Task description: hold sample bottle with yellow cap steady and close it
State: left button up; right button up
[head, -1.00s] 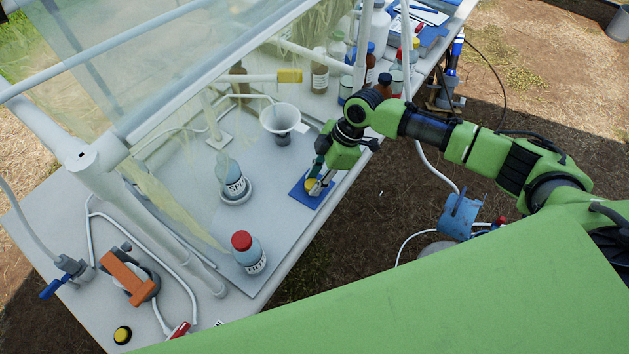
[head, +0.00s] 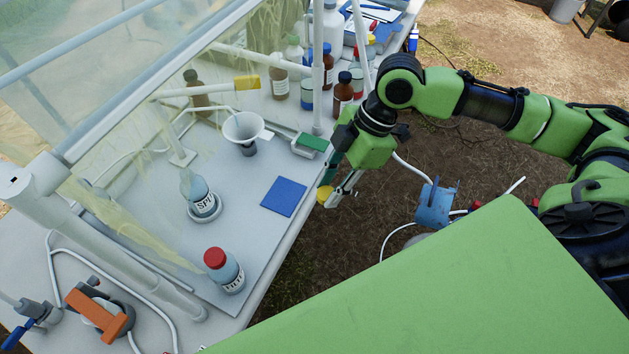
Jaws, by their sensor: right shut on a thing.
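A clear sample bottle labelled "SPL" (head: 197,193) stands upright in a round white holder (head: 206,214) on the bench, seen partly through the clear screen. Its neck shows no cap. My right gripper (head: 332,194) is shut on a yellow cap (head: 324,193) and holds it in the air by the bench's right edge. The cap is to the right of the blue pad (head: 284,196), which is bare. The gripper is well to the right of the bottle. My left gripper is not in view.
A red-capped bottle (head: 228,276) stands near the front edge. A white funnel (head: 244,130) and a green-and-white block (head: 309,144) are behind the pad. A sloping clear screen with a white frame (head: 110,107) covers the left side. Several bottles crowd the back.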

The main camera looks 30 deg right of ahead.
jog(key=shift+s+d+r, duration=0.15)
jog(key=shift+s+r, duration=0.05)
jog(key=shift+s, duration=0.25)
jog(key=m, duration=0.1)
jog(key=w+r+m+t, duration=0.1)
jog(key=m, duration=0.1)
jog(key=shift+a, duration=0.4)
jog(key=w+a+r+m+t+h, duration=0.1)
jog(key=w+r+m+t+h, duration=0.2)
jog(key=m, duration=1)
jog(key=w+r+h, duration=0.1)
jog(key=w+r, duration=0.2)
jog(key=r, duration=0.1)
jog(key=shift+a+r+m, duration=0.25)
jog(key=shift+r+m, duration=0.05)
jog(key=shift+r, duration=0.05)
